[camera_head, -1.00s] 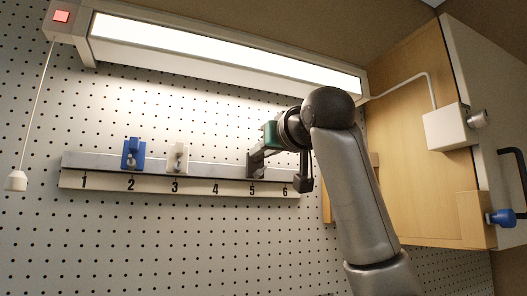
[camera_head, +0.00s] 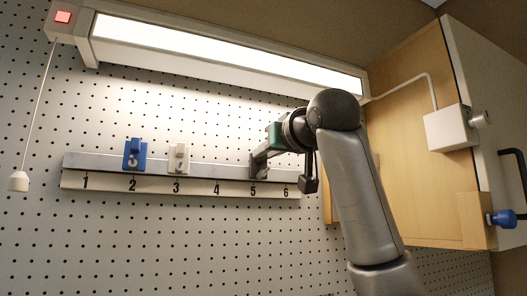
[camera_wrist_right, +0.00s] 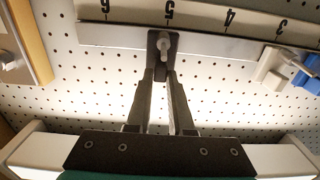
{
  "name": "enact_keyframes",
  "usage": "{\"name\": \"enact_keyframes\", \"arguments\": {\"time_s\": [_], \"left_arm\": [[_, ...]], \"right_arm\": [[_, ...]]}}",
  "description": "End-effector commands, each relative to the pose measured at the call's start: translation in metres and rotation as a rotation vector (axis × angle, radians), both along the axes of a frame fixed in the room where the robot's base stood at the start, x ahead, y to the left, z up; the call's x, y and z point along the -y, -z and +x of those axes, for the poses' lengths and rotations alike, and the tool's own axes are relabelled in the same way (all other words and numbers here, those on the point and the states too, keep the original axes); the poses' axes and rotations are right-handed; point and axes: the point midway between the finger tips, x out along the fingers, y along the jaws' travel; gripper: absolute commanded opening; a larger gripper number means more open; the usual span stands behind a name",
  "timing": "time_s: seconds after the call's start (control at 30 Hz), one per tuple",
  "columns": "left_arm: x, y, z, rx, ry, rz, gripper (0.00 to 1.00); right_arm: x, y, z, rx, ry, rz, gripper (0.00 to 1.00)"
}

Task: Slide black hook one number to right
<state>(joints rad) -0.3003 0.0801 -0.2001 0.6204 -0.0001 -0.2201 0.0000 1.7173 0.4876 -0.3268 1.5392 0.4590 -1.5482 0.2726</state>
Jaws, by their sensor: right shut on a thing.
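The black hook (camera_head: 258,170) sits on the grey rail (camera_head: 210,171) above number 5. In the wrist view the hook (camera_wrist_right: 153,44) is a dark plate with a light peg, in line with the upside-down 5. My right gripper (camera_wrist_right: 161,72) is shut on the black hook, its long fingers meeting at the plate. In the head view my right gripper (camera_head: 266,152) reaches the hook from the right, and its wrist partly hides the rail end. A blue hook (camera_head: 134,154) hangs at number 2 and a white hook (camera_head: 179,158) at number 3. My left gripper is out of view.
The number strip (camera_head: 110,184) runs from 1 to 6 on a pegboard (camera_head: 150,245). The rail is free at 4 and 6. A lit lamp (camera_head: 220,54) hangs above, with a pull cord (camera_head: 18,181) at left. A wooden cabinet (camera_head: 415,150) stands at right.

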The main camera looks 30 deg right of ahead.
Motion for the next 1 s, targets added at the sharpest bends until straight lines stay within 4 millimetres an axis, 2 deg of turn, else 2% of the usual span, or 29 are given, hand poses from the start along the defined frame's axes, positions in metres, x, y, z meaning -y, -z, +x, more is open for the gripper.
{"name": "enact_keyframes", "arguments": {"time_s": [0.03, 0.1, 0.3, 0.43, 0.67, 0.7, 0.93, 1.0], "left_arm": [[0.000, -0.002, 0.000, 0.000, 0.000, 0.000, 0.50], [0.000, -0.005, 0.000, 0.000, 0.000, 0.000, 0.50], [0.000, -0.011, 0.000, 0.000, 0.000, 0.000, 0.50], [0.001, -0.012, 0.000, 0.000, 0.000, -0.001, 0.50], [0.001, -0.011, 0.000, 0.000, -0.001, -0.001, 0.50], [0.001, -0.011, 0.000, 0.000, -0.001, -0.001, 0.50], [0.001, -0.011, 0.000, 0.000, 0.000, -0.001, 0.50], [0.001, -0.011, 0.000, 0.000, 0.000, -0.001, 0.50]], "right_arm": [[0.016, -0.001, -0.001, 0.000, 0.011, 0.005, 0.00], [0.033, -0.002, -0.002, 0.002, 0.011, 0.006, 0.00], [0.071, -0.002, -0.005, 0.003, 0.011, 0.003, 0.00], [0.079, -0.002, -0.005, 0.005, 0.010, 0.002, 0.00], [0.079, -0.002, -0.006, 0.007, 0.012, 0.002, 0.00], [0.079, -0.002, -0.006, 0.007, 0.012, 0.002, 0.22], [0.078, -0.002, -0.006, 0.005, 0.010, 0.002, 0.48], [0.078, -0.002, -0.005, 0.004, 0.009, 0.002, 0.50]]}}
